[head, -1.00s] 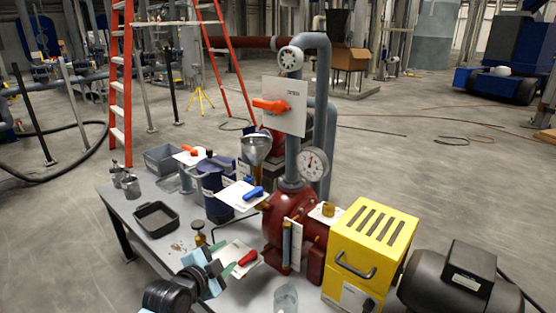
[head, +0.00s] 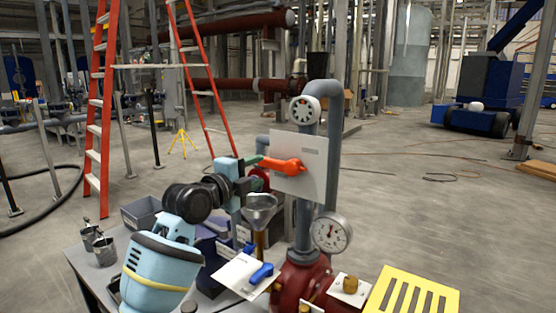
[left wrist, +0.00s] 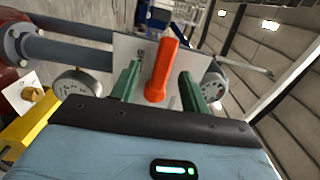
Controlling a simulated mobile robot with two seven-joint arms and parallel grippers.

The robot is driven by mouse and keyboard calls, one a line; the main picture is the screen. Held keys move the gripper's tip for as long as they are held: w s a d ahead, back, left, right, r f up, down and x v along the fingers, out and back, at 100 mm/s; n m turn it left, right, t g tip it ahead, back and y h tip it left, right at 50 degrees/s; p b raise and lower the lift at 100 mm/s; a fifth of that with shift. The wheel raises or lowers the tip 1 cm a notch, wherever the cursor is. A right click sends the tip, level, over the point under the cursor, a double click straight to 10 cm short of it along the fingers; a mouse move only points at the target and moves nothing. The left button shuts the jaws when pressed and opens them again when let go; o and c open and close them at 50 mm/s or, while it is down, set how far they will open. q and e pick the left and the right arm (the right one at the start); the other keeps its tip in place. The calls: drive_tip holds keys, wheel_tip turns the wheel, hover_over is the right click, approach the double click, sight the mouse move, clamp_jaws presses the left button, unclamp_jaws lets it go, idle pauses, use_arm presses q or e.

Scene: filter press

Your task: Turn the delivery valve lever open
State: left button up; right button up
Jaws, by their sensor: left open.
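The orange delivery valve lever (head: 281,165) sits on a white plate (head: 312,162) fixed to the grey vertical pipe. It points left in the head view. My left gripper (head: 254,161) has come up to the lever's left end, and its green fingers show there. In the left wrist view the orange lever (left wrist: 162,70) stands between the two green fingers of my left gripper (left wrist: 158,88), which are open with gaps on both sides. Whether a finger touches the lever I cannot tell. My right gripper is not in view.
A round gauge (head: 331,232) and a white handwheel (head: 305,110) are on the piping near the plate. A metal funnel (head: 260,208) and a blue lever (head: 262,273) are below. A yellow slotted cover (head: 412,292) is at the lower right. An orange ladder (head: 101,110) stands behind.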

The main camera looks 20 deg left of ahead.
sight(268, 165)
use_arm(q)
drive_tip(key=shift+w+d+r, duration=0.1)
drive_tip(key=shift+d+r, duration=0.15)
drive_tip(key=shift+r, duration=0.1)
drive_tip(key=shift+x, duration=3.75)
drive_tip(key=shift+f, duration=0.1)
clamp_jaws()
